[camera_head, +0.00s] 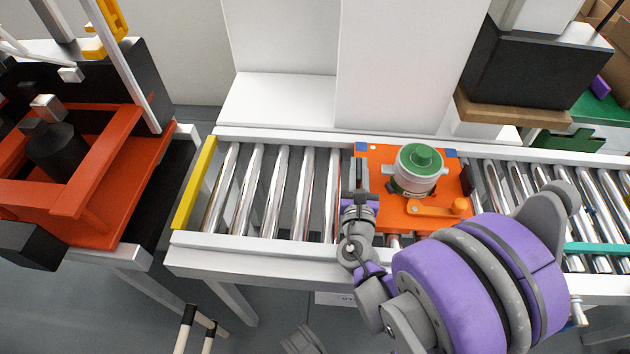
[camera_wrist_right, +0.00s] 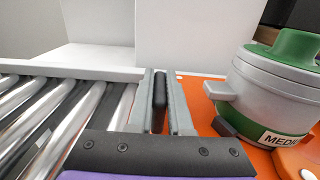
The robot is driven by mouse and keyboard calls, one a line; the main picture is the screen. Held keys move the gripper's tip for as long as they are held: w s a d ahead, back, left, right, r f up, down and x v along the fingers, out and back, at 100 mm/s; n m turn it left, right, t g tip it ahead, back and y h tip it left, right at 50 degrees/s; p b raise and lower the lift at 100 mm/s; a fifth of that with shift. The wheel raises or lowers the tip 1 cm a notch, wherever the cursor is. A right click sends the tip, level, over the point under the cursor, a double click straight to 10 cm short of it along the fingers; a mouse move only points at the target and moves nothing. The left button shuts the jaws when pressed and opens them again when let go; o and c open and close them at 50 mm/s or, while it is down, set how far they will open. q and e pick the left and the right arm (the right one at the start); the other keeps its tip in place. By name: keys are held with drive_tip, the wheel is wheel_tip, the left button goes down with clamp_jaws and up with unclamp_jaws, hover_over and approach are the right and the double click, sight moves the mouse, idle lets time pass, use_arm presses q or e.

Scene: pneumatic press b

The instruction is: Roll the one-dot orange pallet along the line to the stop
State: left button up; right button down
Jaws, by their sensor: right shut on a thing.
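The orange pallet (camera_head: 384,212) lies flat on the roller line, carrying a grey canister with a green lid (camera_head: 420,168). An orange lever-like part sits at its front. A small pale dot shows near its far left corner. My right gripper (camera_head: 361,192) is at the pallet's left edge. In the right wrist view its fingers (camera_wrist_right: 160,102) are shut on a dark upright piece at that edge, with the pallet (camera_wrist_right: 205,125) just to the right. The yellow stop bar (camera_head: 195,184) crosses the line's left end, well apart from the pallet. My left gripper is not seen.
Bare rollers (camera_head: 262,190) lie between pallet and stop bar. White rails (camera_head: 250,247) border the line. A red-orange press frame (camera_head: 120,190) stands beyond the left end. White panels (camera_head: 395,70) rise behind. More rollers and a teal strip (camera_head: 600,248) lie right.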

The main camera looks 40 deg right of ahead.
sight(377, 180)
drive_tip(key=shift+s+d, duration=1.65)
drive_tip(key=shift+s, duration=0.25)
